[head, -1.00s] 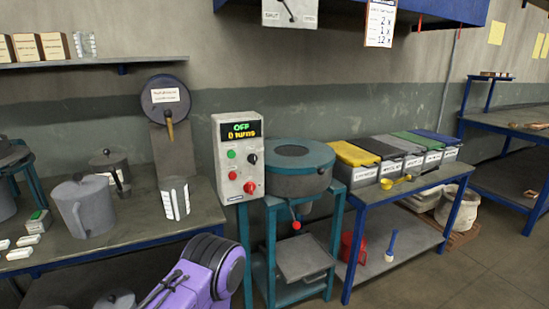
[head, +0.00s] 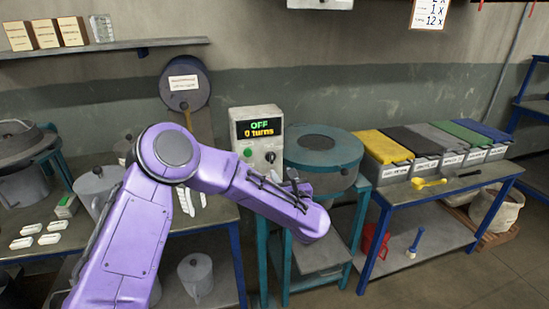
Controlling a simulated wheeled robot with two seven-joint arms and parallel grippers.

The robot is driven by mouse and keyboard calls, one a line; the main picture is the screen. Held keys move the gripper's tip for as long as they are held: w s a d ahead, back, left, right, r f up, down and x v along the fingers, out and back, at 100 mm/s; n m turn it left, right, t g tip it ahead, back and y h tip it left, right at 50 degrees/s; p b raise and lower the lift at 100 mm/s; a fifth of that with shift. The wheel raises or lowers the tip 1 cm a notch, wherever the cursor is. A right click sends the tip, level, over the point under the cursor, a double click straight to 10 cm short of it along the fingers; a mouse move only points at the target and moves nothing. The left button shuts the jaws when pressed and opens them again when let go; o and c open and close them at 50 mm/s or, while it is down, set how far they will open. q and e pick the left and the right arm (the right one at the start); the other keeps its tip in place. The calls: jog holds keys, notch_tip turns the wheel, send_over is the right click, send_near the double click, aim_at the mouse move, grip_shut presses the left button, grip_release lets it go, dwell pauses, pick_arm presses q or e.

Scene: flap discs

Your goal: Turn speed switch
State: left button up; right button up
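The control box (head: 258,124) is pale grey, with a display that reads "OFF" and "0 turns". A black knob (head: 270,157), which looks like the speed switch, shows on its front face, right of a green button (head: 248,153). My purple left arm crosses in front of the box and hides its lower part, including the red controls. The grey end of my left gripper (head: 293,181) shows small, just right of and below the knob. I cannot tell if it touches anything or how its fingers stand. My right gripper is out of view.
A round teal-rimmed mixer (head: 322,150) stands right of the box on a teal stand. A table (head: 400,197) with lidded bins (head: 385,158) and a yellow scoop (head: 429,183) is further right. A grey jug (head: 92,186) stands behind my arm at left.

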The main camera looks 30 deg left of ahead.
aim_at(272, 159)
pick_arm(q)
jog(key=p+x, duration=0.2)
jog(key=x, duration=0.6)
jog(key=shift+w+a+p, duration=0.1)
jog(key=shift+a+p, duration=0.1)
jog(key=shift+p, duration=0.1)
jog(key=shift+w+a+f, duration=0.1)
jog(key=shift+w+a, duration=0.15)
jog(key=shift+w, duration=0.05)
grip_shut()
